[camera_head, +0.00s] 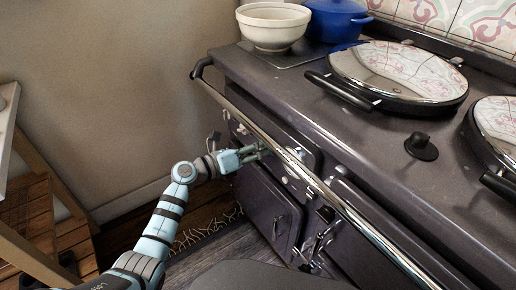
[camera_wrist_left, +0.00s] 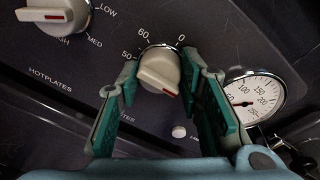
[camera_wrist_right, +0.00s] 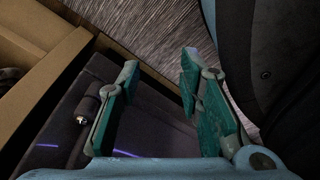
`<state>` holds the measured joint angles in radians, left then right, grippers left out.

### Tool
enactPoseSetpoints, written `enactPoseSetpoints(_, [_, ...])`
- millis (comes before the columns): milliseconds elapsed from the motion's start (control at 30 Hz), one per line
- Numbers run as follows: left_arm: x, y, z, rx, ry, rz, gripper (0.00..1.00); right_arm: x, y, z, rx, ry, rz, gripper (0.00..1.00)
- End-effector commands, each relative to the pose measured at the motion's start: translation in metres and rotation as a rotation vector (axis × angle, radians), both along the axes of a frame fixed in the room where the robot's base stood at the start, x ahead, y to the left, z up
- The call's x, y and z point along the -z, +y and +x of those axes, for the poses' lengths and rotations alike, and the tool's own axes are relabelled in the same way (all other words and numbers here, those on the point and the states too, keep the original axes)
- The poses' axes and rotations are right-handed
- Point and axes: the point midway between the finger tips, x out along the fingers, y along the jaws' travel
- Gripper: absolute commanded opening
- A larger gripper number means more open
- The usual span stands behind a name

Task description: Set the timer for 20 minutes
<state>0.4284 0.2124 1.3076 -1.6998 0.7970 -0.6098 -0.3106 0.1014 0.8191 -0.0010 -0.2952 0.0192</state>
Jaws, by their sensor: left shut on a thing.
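The timer knob (camera_wrist_left: 160,70) is cream with a red mark, on the dark panel with 0, 60 and 50 printed around it in the left wrist view. The red mark points down and to the right; the lower numbers are hidden behind my fingers. My left gripper (camera_wrist_left: 163,88) is shut on this knob, with a teal finger at each side. In the head view my left gripper (camera_head: 262,150) is at the range's front panel, partly behind the rail. My right gripper (camera_wrist_right: 160,75) is open and empty, seen only in the right wrist view.
A hotplates knob (camera_wrist_left: 58,12) is left of the timer, and a round gauge (camera_wrist_left: 255,97) is right of it. A metal rail (camera_head: 300,170) runs across the range front. Oven doors (camera_head: 268,205) lie below. Bowl (camera_head: 273,25) and blue pot (camera_head: 337,18) stand on top.

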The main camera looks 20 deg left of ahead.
Motion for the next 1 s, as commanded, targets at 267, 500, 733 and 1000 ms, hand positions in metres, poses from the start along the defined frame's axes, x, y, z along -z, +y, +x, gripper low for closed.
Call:
enactPoseSetpoints(267, [0.0002, -0.0005, -0.0003, -0.001, -0.093, 0.110, 0.05, 0.0007, 0.0018, 0.0077, 0.004, -0.016, 0.004, 0.33])
enactPoseSetpoints(500, [-0.0002, -0.0006, -0.0003, -0.001, -0.126, 0.150, 0.05, 0.0015, 0.0031, 0.0067, 0.008, -0.013, 0.007, 0.33])
enactPoseSetpoints(733, [-0.0003, -0.0007, -0.0004, 0.000, -0.130, 0.155, 0.05, 0.0015, 0.0035, 0.0057, 0.008, -0.011, 0.007, 0.33])
enactPoseSetpoints(1000, [-0.0002, -0.0005, -0.0004, 0.000, -0.129, 0.154, 0.47, 0.0014, 0.0037, 0.0062, 0.007, -0.012, 0.008, 0.33])
